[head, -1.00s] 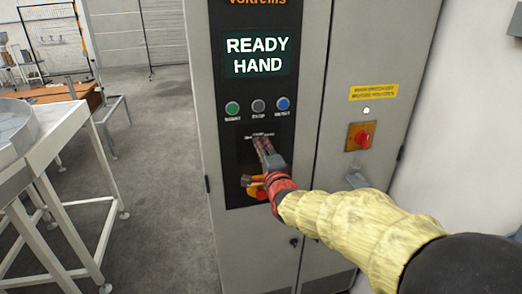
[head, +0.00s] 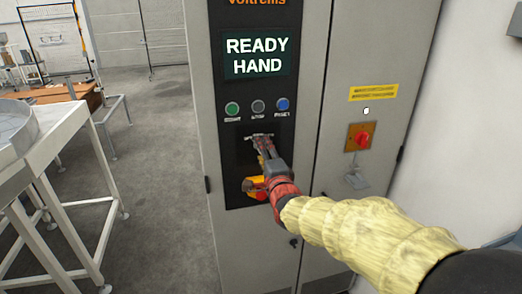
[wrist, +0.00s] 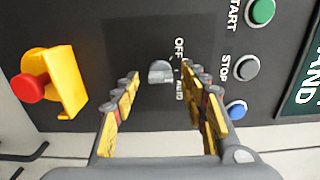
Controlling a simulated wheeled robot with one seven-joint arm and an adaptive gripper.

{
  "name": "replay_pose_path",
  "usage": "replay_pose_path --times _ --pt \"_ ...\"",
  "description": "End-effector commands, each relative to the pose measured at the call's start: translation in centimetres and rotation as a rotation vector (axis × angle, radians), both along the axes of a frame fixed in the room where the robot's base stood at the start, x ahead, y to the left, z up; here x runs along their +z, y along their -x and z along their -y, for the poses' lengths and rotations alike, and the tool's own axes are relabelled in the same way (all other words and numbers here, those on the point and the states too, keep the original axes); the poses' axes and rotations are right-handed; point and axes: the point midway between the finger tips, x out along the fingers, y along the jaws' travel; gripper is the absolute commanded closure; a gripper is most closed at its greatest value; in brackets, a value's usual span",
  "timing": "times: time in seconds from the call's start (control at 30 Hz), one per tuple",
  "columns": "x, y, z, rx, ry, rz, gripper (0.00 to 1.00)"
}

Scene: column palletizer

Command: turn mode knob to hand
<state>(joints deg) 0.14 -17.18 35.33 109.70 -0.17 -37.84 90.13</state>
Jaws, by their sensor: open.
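The mode knob (wrist: 160,72) is a small grey selector on the dark panel in the wrist view. The words OFF and AUTO read beside it; any other label is hidden or too small. My gripper (wrist: 161,72) is open, with one yellow-and-black finger on each side of the knob and a visible gap to both. In the head view my gripper (head: 261,143) reaches the panel below the buttons and hides the knob. The display (head: 256,56) reads READY HAND.
Green START (head: 232,108), grey STOP (head: 258,106) and blue RESET (head: 283,104) buttons sit above the knob. A red emergency stop with a yellow guard (wrist: 65,82) lies close below it. A red rotary switch (head: 361,139) is on the right door.

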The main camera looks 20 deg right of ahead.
Motion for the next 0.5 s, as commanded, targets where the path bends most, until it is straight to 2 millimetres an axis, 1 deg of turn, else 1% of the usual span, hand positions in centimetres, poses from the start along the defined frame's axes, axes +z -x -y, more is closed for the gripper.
replay_pose_path --times 0.03,0.3,0.5 --pt "0.1 0.9 0.0 0.0 0.0 0.002 0.57" --pt "0.1 5.8 0.0 0.0 0.0 0.002 0.57" --pt "0.1 8.7 0.0 0.0 0.0 0.001 0.57"
